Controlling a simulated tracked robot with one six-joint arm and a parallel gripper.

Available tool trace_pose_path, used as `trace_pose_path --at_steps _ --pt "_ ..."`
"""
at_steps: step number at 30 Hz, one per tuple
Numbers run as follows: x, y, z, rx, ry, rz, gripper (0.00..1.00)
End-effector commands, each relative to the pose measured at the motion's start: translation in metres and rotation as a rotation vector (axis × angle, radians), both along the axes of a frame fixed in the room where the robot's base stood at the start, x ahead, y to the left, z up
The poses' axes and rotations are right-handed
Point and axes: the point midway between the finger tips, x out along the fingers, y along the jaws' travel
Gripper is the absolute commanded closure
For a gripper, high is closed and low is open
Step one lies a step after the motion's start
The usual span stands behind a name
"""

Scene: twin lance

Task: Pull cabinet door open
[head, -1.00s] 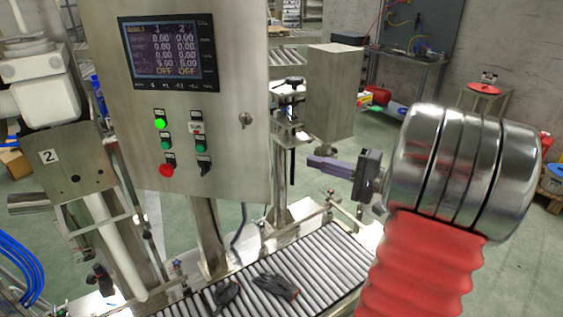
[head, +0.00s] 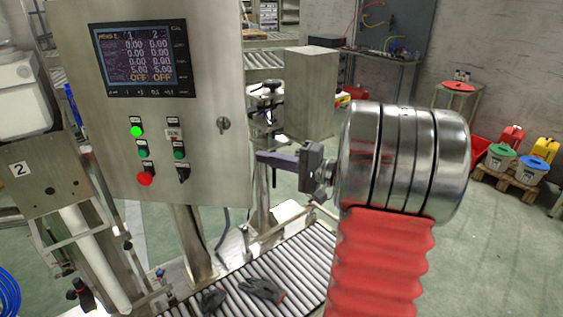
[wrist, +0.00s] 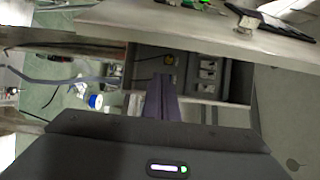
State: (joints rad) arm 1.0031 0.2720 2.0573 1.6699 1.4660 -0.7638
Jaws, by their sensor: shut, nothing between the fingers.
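The cabinet door (head: 215,75) is a steel panel carrying a screen, buttons and a small latch (head: 223,124) near its right edge. In the wrist view the door (wrist: 180,24) shows nearly edge-on across the top. Below it is a gap, with the dark cabinet interior and its components (wrist: 207,73) visible, so the door stands ajar. My gripper (head: 262,157) is at the door's right edge, below the latch. Its purple fingers are shut and empty, and in the wrist view the fingers (wrist: 162,82) point into the gap behind the door. I cannot tell whether they touch the door.
A roller conveyor (head: 305,255) with dark gloves (head: 262,290) on it runs below the cabinet. A steel box (head: 310,90) stands behind my gripper. Coloured containers (head: 525,160) sit on a pallet at the right. Open green floor lies at the right.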

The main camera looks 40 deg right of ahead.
Motion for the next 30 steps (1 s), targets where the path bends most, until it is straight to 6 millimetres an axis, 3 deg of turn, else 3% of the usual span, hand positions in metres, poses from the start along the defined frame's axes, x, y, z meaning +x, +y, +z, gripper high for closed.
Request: trace_pose_path --at_steps 2,12,30 --pt "0.011 0.006 0.0 0.0 -0.001 0.004 1.0" --pt "-0.014 0.031 0.001 0.0 -0.001 0.0 1.0" --pt "-0.016 0.037 0.0 0.0 -0.001 0.004 1.0"
